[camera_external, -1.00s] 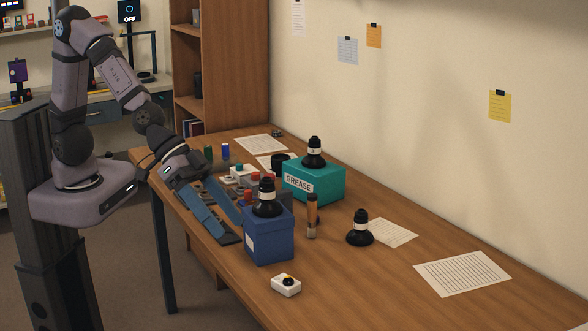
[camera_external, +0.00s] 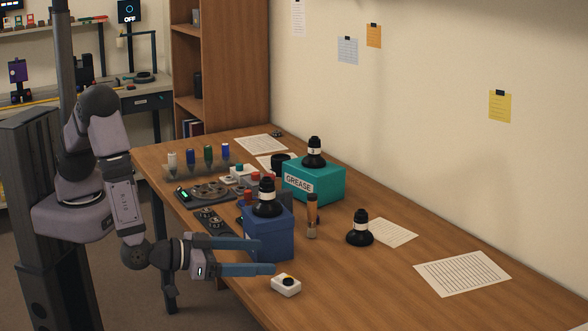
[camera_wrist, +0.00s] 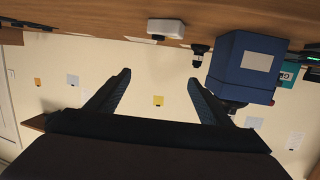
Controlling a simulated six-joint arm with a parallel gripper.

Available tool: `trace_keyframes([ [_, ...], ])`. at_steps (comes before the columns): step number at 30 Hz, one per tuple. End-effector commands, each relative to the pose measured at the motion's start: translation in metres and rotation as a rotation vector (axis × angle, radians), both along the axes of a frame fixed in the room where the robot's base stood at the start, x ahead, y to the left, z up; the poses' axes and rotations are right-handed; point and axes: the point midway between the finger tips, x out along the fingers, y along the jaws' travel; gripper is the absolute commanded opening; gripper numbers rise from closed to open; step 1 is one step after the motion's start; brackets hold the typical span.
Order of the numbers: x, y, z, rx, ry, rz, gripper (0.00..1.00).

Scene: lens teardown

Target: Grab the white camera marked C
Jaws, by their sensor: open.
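In the wrist view the white camera (camera_wrist: 166,27) is near the top, beyond the fingertips. I cannot read a letter C on it. My gripper (camera_external: 266,256) is open and empty, its blue fingers level and pointing right. It is at the table's front edge, left of the camera and apart from it. The wrist view shows both fingers (camera_wrist: 158,77) spread, with nothing between them.
A blue box (camera_external: 268,240) with a black lens (camera_external: 267,199) on top stands close behind my fingers. The table right of the white camera is clear.

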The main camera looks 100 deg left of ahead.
Motion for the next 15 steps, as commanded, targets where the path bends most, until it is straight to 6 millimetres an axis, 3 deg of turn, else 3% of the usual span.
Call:
trace_keyframes([
  [1,-0.001,0.001,-0.017,0.005,0.006,0.0,0.74],
  [6,0.0,0.0,-0.05,0.0,0.001,0.0,0.74],
  [15,0.001,0.001,-0.063,-0.002,-0.002,0.001,0.74],
])
